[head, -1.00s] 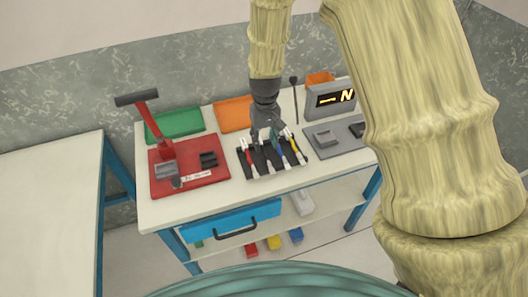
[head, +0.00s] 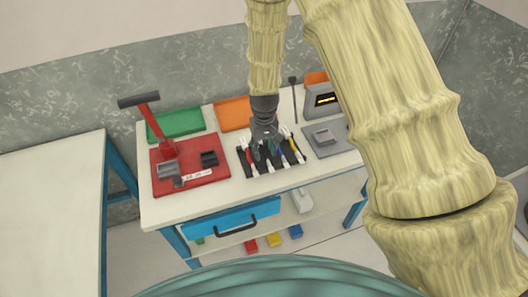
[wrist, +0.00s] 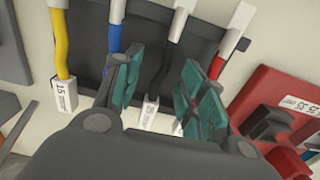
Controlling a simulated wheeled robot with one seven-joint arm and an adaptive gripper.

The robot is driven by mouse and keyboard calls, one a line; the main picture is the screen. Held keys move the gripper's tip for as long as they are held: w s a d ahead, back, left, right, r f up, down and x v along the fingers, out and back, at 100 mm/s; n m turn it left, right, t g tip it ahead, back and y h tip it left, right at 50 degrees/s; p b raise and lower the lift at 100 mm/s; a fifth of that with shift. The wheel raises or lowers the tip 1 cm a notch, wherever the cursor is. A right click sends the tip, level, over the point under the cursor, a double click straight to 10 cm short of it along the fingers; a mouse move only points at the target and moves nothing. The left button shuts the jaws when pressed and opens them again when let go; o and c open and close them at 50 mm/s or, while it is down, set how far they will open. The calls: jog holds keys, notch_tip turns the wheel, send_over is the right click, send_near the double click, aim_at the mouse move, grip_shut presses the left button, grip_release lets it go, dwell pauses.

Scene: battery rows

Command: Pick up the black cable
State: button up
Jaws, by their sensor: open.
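The black cable (wrist: 161,72) lies across a dark rack in the wrist view, with a white end at the top and a white printed tag (wrist: 150,115) lower down. My gripper (wrist: 160,80) is open, its teal-padded fingers on either side of the black cable, with a gap to each. In the head view my gripper (head: 266,149) is low over the rack (head: 297,151) and hides part of the cables. A yellow cable (wrist: 60,45), a blue cable (wrist: 114,32) and a red cable (wrist: 217,67) lie in the same rack.
A red board (head: 215,172) with a lever press stands left of the rack. A grey pad (head: 333,145) and a display box (head: 322,101) are to the right. Green (head: 178,123) and orange (head: 234,111) trays are behind. The white tabletop (head: 190,205) is clear in front.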

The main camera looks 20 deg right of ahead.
aim_at(264, 151)
grip_shut()
jog(key=shift+r+b, duration=0.8)
jog(key=shift+r, duration=0.75)
jog(key=s+r+b, duration=0.2)
jog(key=s+b, duration=0.2)
jog(key=s, duration=1.2)
jog(key=shift+d, duration=0.3)
